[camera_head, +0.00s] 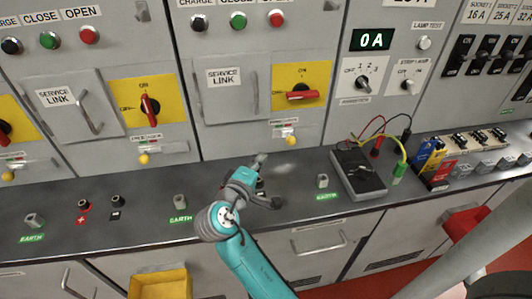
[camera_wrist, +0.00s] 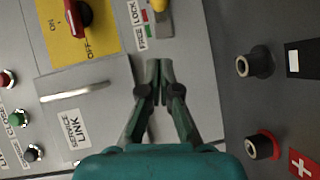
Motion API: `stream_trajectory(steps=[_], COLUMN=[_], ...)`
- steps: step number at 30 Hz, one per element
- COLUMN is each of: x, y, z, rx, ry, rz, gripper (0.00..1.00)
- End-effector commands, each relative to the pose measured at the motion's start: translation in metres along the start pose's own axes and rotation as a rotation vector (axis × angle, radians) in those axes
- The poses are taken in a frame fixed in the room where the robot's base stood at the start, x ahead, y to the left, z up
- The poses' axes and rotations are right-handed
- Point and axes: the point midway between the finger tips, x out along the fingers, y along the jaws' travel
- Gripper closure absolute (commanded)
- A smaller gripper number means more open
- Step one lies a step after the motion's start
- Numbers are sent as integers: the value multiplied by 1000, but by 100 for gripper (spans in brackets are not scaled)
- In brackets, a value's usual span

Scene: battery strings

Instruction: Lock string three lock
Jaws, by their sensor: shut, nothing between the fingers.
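A small yellow lock knob (camera_head: 291,140) sits low on the right-hand visible string panel, below a red switch handle (camera_head: 300,95) that lies level on its yellow plate. In the wrist view the knob (camera_wrist: 160,10) is at the top edge, beside a FREE LOCK label (camera_wrist: 146,30); the red handle (camera_wrist: 75,15) points to OFF. My gripper (camera_head: 262,157) is in front of this panel, lower and left of the knob, apart from it. In the wrist view my gripper (camera_wrist: 160,80) has its fingertips together, empty. The string number is not visible.
Below is a dark counter (camera_head: 140,208) with terminals and EARTH posts. A multimeter (camera_head: 358,172) with leads lies right of my arm. The SERVICE LINK door handle (camera_head: 255,92) projects from the panel. Another panel to the left has its own yellow knob (camera_head: 143,159).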

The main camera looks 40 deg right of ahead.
Motion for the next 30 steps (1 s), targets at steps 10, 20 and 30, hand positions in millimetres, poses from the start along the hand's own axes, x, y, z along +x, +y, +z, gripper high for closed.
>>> stream_trajectory(steps=[10, 20, 30], x=[-20, -20, -19], y=[0, 0, 0], z=[0, 0, 0], rx=[0, 0, -1], ry=[0, 0, 0], rz=[0, 0, 0], gripper=[100, 100, 100])
